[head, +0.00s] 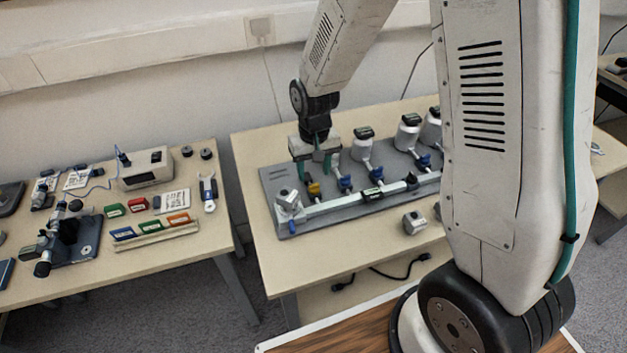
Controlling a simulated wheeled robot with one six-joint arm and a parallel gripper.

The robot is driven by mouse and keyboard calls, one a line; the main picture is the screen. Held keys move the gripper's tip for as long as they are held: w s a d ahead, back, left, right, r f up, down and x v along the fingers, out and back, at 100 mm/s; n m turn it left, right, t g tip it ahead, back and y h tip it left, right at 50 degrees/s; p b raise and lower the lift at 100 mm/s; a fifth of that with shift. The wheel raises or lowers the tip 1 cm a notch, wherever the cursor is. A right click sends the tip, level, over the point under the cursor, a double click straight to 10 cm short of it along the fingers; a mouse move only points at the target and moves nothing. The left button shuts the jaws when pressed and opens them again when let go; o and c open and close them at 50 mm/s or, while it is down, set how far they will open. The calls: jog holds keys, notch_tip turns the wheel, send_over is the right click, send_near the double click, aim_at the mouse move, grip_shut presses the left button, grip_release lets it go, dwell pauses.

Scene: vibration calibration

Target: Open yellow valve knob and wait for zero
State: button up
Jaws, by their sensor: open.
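The yellow valve knob (313,189) sits on the grey manifold board (275,184) on the middle table, near the board's left end. My gripper (316,180) is over that end of the board, pointing down. Its two green-tipped fingers are apart, with the yellow knob low between or just behind them. I cannot tell whether they touch the knob. Several blue valve knobs, one of them just right of the yellow knob (345,183), line the same white pipe (340,201). A small dark display (372,195) on the pipe is too small to read.
White canisters with dark tops, such as this one (362,145), stand along the board's back. A small metal part (414,222) lies in front of the board. The left table (130,262) holds a microscope, colored boxes and a meter (146,168). My upper arm hides the board's right end.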

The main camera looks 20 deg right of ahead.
aim_at(314, 184)
jog(key=shift+f, duration=2.3)
jog(key=c, duration=1)
jog(key=shift+o, duration=0.2)
